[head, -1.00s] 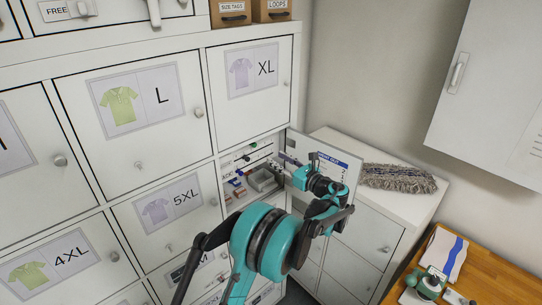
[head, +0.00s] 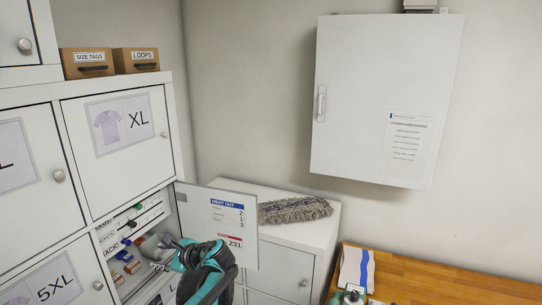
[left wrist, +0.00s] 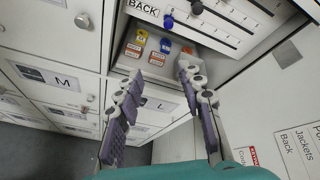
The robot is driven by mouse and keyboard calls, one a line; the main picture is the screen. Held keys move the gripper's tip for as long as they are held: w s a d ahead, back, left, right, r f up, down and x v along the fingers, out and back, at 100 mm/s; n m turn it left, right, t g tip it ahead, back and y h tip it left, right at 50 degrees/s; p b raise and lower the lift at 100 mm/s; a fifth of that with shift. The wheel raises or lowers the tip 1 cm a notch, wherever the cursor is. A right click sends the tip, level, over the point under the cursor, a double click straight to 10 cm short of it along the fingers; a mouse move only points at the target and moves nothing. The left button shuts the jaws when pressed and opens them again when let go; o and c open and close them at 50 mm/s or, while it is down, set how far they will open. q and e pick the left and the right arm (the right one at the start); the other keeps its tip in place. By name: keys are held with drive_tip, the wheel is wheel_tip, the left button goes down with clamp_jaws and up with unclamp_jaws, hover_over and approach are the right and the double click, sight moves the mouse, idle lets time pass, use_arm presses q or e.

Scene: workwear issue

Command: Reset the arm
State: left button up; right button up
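My left gripper (head: 160,258) is in front of the open locker compartment, beside its swung-out door (head: 222,228). In the left wrist view the gripper (left wrist: 160,72) has its two fingers spread apart, with nothing between them. Beyond the fingertips is the compartment, with small yellow, red and blue labelled items (left wrist: 158,48) in it. The fingers look apart from these items. My right gripper is in neither view.
The door carries a "WENT OUT" sheet. A low white cabinet (head: 325,215) with a grey mop head (head: 295,210) stands to the right. A white wall cabinet (head: 385,100) hangs above a wooden counter (head: 440,280).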

use_arm(q)
drive_tip(key=s+d+f+n+h+b, duration=0.4)
drive_tip(key=s+d+f+n+b, duration=0.1)
drive_tip(key=s+f, duration=0.4)
drive_tip(key=s+d+f+n+h+b, duration=0.3)
drive_tip(key=s+d+f+n+b, duration=0.2)
drive_tip(key=s+f, duration=0.4)
drive_tip(key=s+d+f+n+t+h+b, duration=0.1)
drive_tip(key=s+d+f+n+h+b, duration=0.3)
drive_tip(key=s+f, duration=0.5)
drive_tip(key=d+n+b, duration=0.1)
drive_tip(key=n+b, duration=0.1)
drive_tip(key=shift+s+f+h+b, duration=0.3)
drive_tip(key=shift+b, duration=0.1)
